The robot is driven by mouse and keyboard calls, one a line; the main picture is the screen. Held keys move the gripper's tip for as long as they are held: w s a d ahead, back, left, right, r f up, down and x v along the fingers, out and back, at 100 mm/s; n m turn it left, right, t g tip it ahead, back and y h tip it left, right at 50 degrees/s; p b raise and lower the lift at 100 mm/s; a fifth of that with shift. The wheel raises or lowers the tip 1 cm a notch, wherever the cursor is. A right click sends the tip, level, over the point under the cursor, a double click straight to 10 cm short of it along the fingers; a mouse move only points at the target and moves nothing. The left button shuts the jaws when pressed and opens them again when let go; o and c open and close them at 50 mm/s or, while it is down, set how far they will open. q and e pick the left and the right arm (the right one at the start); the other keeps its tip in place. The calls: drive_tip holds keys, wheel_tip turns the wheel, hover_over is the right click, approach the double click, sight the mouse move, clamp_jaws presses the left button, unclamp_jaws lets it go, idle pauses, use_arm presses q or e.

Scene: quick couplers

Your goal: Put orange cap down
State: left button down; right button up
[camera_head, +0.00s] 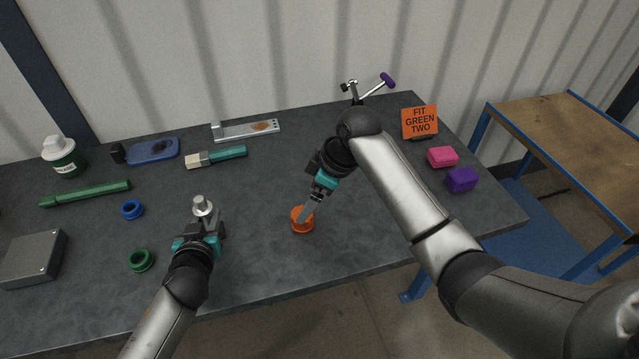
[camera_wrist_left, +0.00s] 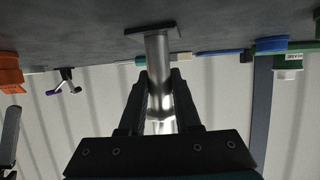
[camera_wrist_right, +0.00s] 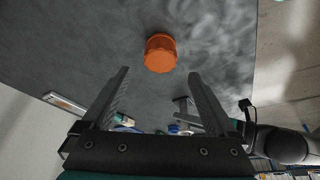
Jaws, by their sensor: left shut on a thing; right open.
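The orange cap (camera_head: 302,222) sits on the table near its front middle. My right gripper (camera_head: 308,210) points down just above the cap. In the right wrist view its jaws (camera_wrist_right: 158,88) are open and empty, and the cap (camera_wrist_right: 160,54) shows beyond the fingertips, apart from them. My left gripper (camera_head: 206,222) is shut on a silver metal fitting (camera_head: 202,204). In the left wrist view the fitting (camera_wrist_left: 158,62) stands between the fingers, with a flat dark plate (camera_wrist_left: 150,30) at its far end, at the table surface.
A blue ring (camera_head: 131,210) and a green ring (camera_head: 141,260) lie left of my left gripper. A grey box (camera_head: 34,258) is far left. Pink (camera_head: 443,157) and purple (camera_head: 461,179) blocks and an orange sign (camera_head: 420,122) stand right.

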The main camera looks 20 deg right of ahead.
use_arm(q)
drive_tip(key=shift+s+f, duration=0.2)
drive_tip(key=shift+f, duration=0.15)
use_arm(e)
drive_tip(key=v, duration=0.5)
drive_tip(key=shift+r, duration=0.2)
use_arm(q)
drive_tip(key=c, duration=1)
unclamp_jaws()
drive_tip(key=o, duration=0.5)
drive_tip(key=shift+w+r, duration=0.2)
drive_tip(key=shift+r, duration=0.05)
drive_tip(key=shift+s, duration=0.1)
drive_tip(key=v, duration=1.2)
drive_tip(key=shift+a+r, duration=0.1)
use_arm(e)
drive_tip(key=shift+s+f, duration=0.1)
